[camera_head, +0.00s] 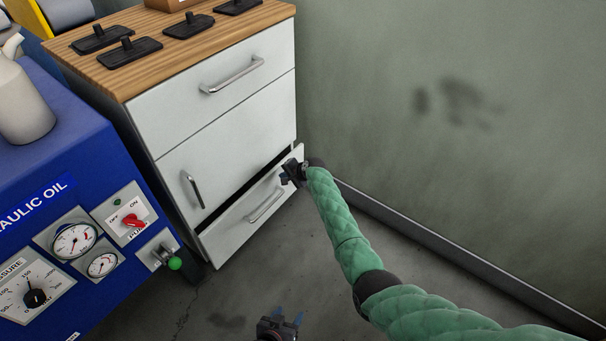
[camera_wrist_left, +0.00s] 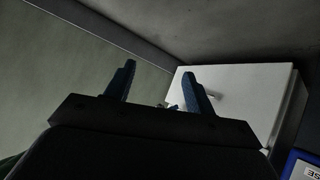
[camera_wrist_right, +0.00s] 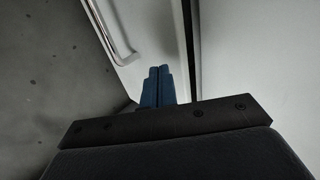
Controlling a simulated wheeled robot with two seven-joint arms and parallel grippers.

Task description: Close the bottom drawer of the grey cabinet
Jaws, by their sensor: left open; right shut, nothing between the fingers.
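The grey cabinet (camera_head: 215,140) has a wooden top and stands left of the wall in the head view. Its bottom drawer (camera_head: 232,238) is partly out, with a dark gap above its front; its handle (camera_head: 267,206) is a silver bar. My right gripper (camera_head: 285,179) is shut and empty at the right upper end of the drawer front. In the right wrist view its closed blue fingers (camera_wrist_right: 158,86) overlap the drawer front (camera_wrist_right: 148,40); contact cannot be told. My left gripper (camera_head: 287,320) is open and empty, low above the floor, apart from the cabinet (camera_wrist_left: 235,85).
A blue hydraulic-oil unit (camera_head: 85,180) with gauges and a red switch stands left of the cabinet, close to it. The wall (camera_head: 450,120) with its skirting runs along the right. The floor (camera_head: 225,300) before the drawer is clear apart from my left gripper.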

